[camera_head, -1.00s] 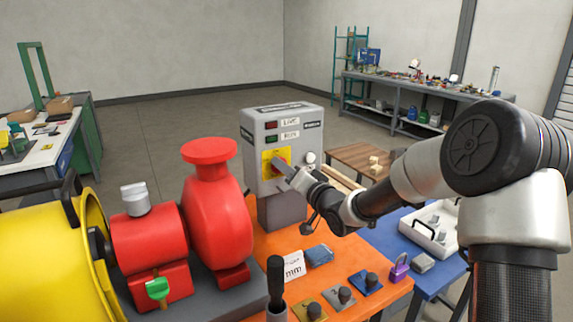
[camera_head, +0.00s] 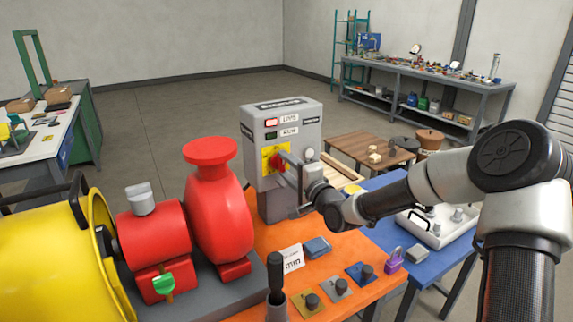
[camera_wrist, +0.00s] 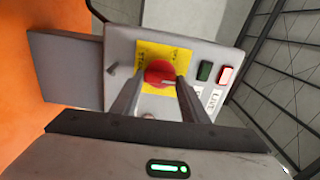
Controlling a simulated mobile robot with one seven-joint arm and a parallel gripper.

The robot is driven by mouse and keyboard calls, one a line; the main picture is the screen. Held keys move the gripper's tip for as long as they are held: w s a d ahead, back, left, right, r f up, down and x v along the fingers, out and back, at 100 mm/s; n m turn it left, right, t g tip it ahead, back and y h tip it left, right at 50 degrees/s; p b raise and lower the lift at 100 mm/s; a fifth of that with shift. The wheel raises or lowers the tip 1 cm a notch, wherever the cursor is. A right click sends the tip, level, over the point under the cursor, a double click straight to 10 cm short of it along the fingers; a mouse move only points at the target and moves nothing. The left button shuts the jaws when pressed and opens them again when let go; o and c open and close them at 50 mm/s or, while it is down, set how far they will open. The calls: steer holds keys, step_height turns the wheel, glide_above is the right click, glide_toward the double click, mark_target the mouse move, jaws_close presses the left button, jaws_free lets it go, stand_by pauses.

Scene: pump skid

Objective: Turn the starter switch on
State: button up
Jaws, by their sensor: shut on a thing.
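The grey starter box (camera_head: 295,120) stands upright on the orange bench top. Its red rotary switch (camera_head: 278,158) sits on a yellow plate (camera_head: 267,150) on the front face. My gripper (camera_head: 287,160) reaches it from the right, and its fingers partly hide the knob. In the wrist view the red knob (camera_wrist: 159,73) lies at the fingertips of my gripper (camera_wrist: 158,88), with a finger on either side, shut on it. The red LIVE lamp (camera_head: 271,122) looks lit. The RUN lamp (camera_head: 271,135) below it is dark.
A red pump (camera_head: 215,200) and a yellow motor housing (camera_head: 60,255) stand left of the box. A dark upright lever (camera_head: 275,280), several small knobs on plates and a purple padlock (camera_head: 393,260) are in front. A white tray (camera_head: 445,230) lies on the blue table at right.

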steer(key=shift+m, duration=0.3)
steer(key=o, duration=1.1)
steer(key=shift+c, duration=0.2)
steer(key=p+v, duration=0.1)
steer(key=v, duration=1.6)
steer(key=shift+s+d, duration=0.2)
